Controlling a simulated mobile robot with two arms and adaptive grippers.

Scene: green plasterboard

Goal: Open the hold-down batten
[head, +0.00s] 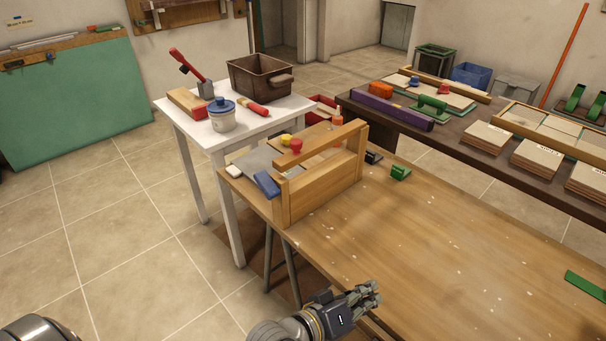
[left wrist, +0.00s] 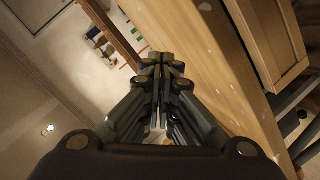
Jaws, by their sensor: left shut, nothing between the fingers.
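A wooden box-like stand (head: 305,195) is at the far left end of the wooden workbench (head: 430,235). A light wooden bar (head: 320,146), which looks like the hold-down batten, runs along its top, above a grey sheet (head: 256,163). I cannot tell how the bar is fastened. My left gripper (head: 374,297) is at the bench's near edge, apart from the stand and empty. Its fingers are together in the left wrist view (left wrist: 160,70), where a wooden part, probably the stand, is at the upper right (left wrist: 268,45). My right gripper is not in view.
A blue block (head: 266,184) lies by the stand's near left corner. A green clamp-like piece (head: 400,172) and a green strip (head: 586,286) lie on the bench. A white table (head: 185,128) with tools adjoins at the left.

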